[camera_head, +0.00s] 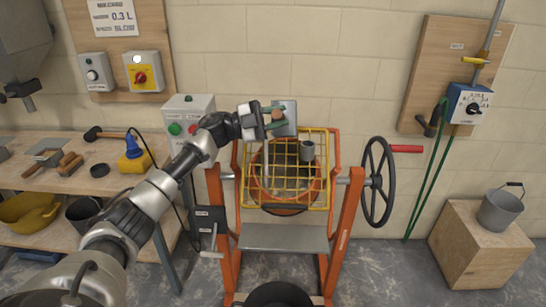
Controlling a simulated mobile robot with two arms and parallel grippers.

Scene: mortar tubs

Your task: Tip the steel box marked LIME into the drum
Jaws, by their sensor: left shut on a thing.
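My left gripper (272,118) is shut on a small grey steel box (290,117), held above the back edge of the drum's grid. No LIME marking is readable on the box, and its contents are hidden. The box's face is turned toward me; I cannot tell how far it is tilted. The orange drum (316,190) sits in an orange frame below, its mouth under a yellow wire grid (328,170). A pale upright streak shows below the gripper at the grid's left; I cannot tell what it is. My right gripper is out of view.
A black handwheel (377,182) stands right of the frame. A workbench (110,180) with tools is at the left, and a bucket (500,211) on a wooden block (480,250) at the right. A black tub (275,296) sits in front.

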